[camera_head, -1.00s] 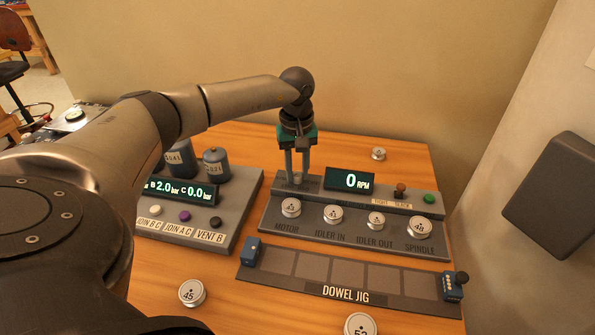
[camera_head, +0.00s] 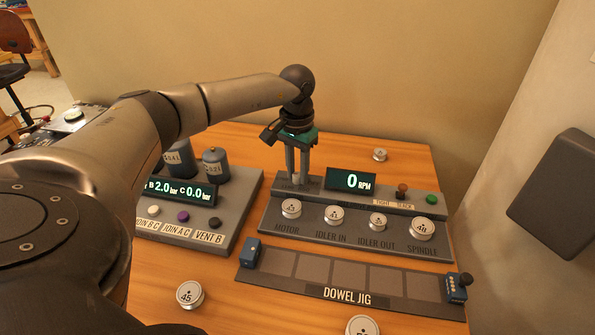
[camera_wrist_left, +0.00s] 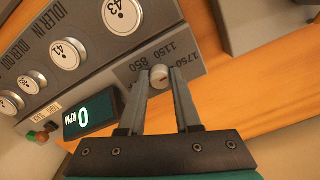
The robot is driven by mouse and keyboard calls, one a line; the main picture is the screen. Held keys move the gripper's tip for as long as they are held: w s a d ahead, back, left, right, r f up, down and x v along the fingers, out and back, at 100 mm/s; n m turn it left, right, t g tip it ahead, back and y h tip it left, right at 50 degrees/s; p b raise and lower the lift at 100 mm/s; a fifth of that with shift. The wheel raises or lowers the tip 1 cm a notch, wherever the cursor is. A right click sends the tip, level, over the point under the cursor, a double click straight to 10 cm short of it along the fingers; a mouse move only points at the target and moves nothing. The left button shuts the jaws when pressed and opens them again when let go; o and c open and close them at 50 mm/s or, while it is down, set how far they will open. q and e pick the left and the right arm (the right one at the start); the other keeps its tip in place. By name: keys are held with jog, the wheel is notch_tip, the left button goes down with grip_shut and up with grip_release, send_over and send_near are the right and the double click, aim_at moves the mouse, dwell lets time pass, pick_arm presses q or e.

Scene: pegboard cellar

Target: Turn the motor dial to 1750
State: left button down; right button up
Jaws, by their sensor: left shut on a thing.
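I cannot tell for sure which number the mark points to. My left gripper (camera_wrist_left: 157,76) has one finger on each side of the dial and is shut on it. In the head view my left gripper (camera_head: 297,184) points down at the console's back left, and its fingers hide the dial. The RPM display (camera_head: 351,180) reads 0. My right gripper is not in view.
The console (camera_head: 345,234) carries several numbered round discs in a row, a brown lever (camera_head: 402,190) and a green button (camera_head: 431,200). A pressure panel (camera_head: 238,224) stands to the left. The dowel jig (camera_head: 345,276) lies in front. Loose discs lie on the wooden table.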

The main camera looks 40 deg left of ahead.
aim_at(297, 174)
pick_arm(q)
jog(key=shift+r+m, duration=0.1)
jog(key=shift+m, duration=0.4)
jog(key=c, duration=0.6)
grip_release()
notch_tip(297, 174, up, 15)
jog(key=p, duration=0.2)
jog(key=shift+r+p, duration=0.15)
jog(key=shift+p, duration=0.2)
